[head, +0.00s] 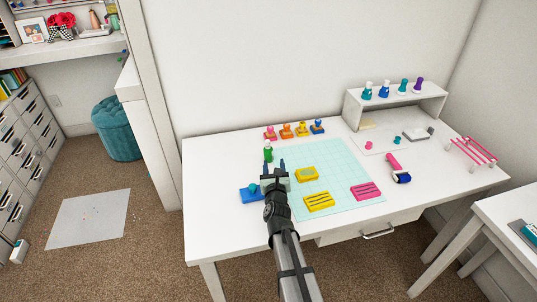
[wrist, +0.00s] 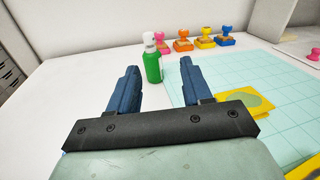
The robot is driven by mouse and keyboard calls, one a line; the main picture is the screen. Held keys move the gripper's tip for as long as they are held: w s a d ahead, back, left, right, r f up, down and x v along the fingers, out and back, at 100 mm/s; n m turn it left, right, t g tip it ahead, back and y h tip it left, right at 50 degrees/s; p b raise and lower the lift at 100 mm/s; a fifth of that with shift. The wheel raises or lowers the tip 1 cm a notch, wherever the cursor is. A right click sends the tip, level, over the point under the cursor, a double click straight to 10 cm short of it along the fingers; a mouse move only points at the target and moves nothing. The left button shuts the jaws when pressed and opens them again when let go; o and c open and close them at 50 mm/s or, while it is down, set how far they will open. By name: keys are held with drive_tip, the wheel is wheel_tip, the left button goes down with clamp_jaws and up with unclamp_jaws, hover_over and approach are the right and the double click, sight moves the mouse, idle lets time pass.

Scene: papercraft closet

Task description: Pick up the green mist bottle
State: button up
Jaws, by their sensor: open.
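The green mist bottle (head: 268,154) stands upright on the white table, left of the cutting mat, in the head view. It has a green body and a white spray top. In the wrist view the bottle (wrist: 153,64) stands beyond the fingertips, between the lines of the two fingers and nearer the left one. My gripper (head: 268,167) is open and empty, its two blue fingers pointing toward the bottle. It also shows in the wrist view (wrist: 158,72). The bottle is not between the fingers in depth as far as I can see.
A row of colored stamps (head: 301,130) stands behind the bottle. A blue block (head: 247,195) lies left of my gripper. Yellow blocks (head: 319,202) and a pink block (head: 365,191) lie on the pale cutting mat (head: 340,165). The table's left part is clear.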

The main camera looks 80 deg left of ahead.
sight(268, 145)
drive_tip(key=shift+s+m, duration=0.3)
drive_tip(key=shift+s, duration=0.55)
drive_tip(key=shift+a, duration=0.4)
drive_tip(key=x, duration=1.3)
drive_tip(key=shift+f, duration=0.15)
drive_tip(key=shift+c, duration=0.3)
clamp_jaws()
